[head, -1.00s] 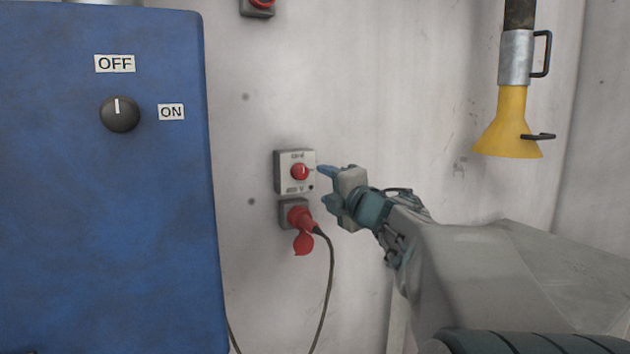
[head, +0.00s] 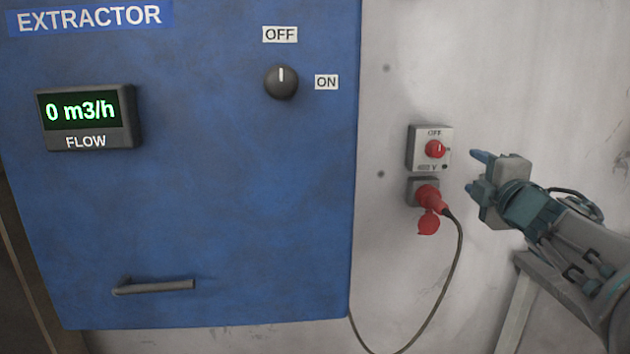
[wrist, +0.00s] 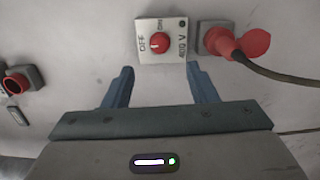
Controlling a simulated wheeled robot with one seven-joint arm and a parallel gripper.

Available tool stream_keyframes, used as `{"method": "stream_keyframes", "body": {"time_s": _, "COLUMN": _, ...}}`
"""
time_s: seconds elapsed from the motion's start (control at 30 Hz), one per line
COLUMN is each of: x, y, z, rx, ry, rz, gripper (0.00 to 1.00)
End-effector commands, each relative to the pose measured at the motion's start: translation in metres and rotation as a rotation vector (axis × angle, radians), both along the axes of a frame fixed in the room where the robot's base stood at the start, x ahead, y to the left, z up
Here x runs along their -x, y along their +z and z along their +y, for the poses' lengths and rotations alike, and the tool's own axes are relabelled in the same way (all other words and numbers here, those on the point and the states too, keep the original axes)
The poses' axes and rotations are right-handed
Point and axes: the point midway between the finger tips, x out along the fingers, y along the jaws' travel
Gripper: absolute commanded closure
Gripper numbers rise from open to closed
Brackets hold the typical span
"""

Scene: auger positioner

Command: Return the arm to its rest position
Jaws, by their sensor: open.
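My gripper (head: 474,172) is at the right of the head view, to the right of the wall switch box and apart from it. It is open and empty. In the wrist view its two blue fingers (wrist: 161,87) are spread wide, with the switch box (wrist: 162,40) beyond them. The switch box (head: 431,148) is grey with a red rotary knob (head: 435,149) and an OFF label above the knob. My arm reaches in from the lower right of the head view.
A red plug (head: 430,199) sits in the socket below the switch box, its dark cable (head: 456,262) hanging down. A blue extractor cabinet (head: 190,220) fills the left, with a black knob (head: 281,82), a flow display (head: 88,115) reading 0 m3/h and a handle (head: 155,286).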

Motion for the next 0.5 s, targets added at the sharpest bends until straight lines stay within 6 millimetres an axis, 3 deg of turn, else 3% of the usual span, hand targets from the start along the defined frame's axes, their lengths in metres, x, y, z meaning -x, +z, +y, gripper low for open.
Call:
{"method": "stream_keyframes", "body": {"time_s": 0.03, "x": 0.000, "y": 0.008, "z": 0.004, "rx": -0.076, "ry": -0.036, "rz": 0.011, "gripper": 0.48}}
{"method": "stream_keyframes", "body": {"time_s": 0.17, "x": 0.004, "y": -0.001, "z": 0.009, "rx": -0.345, "ry": -0.176, "rz": 0.076, "gripper": 0.48}}
{"method": "stream_keyframes", "body": {"time_s": 0.37, "x": 0.032, "y": -0.047, "z": 0.037, "rx": -0.756, "ry": -0.404, "rz": 0.262, "gripper": 0.48}}
{"method": "stream_keyframes", "body": {"time_s": 0.5, "x": 0.069, "y": -0.085, "z": 0.074, "rx": -1.012, "ry": -0.574, "rz": 0.446, "gripper": 0.48}}
